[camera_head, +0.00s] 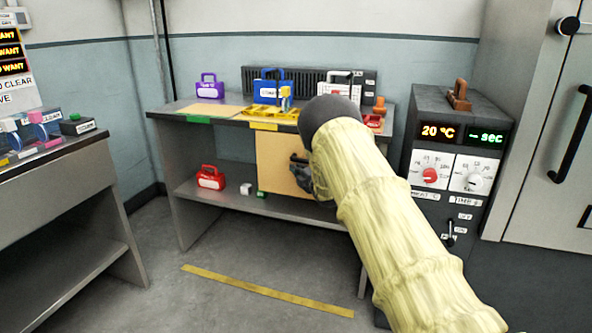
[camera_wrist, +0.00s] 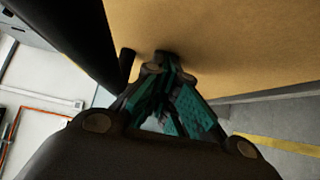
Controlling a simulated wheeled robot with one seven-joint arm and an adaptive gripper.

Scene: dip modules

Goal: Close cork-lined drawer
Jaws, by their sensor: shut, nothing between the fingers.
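A tan front (camera_head: 275,160), which appears to be the cork-lined drawer, sits under the right part of the workbench. How far it stands out is hard to tell. Its right side is hidden behind my arm. My gripper (camera_head: 299,174) is in front of this tan face, at its right part. In the wrist view my gripper (camera_wrist: 163,75) has its teal-padded fingers together and empty, with the tips close to the broad tan face (camera_wrist: 225,45). Whether they touch it is unclear. A dark rod (camera_wrist: 127,66) beside the fingertips may be a handle.
The workbench (camera_head: 172,108) carries a purple case (camera_head: 210,88), a blue case (camera_head: 268,90) and yellow trays. A red case (camera_head: 210,178) stands on the lower shelf. A dark control unit (camera_head: 445,160) stands at right. The floor in front is clear, with a yellow stripe (camera_head: 262,289).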

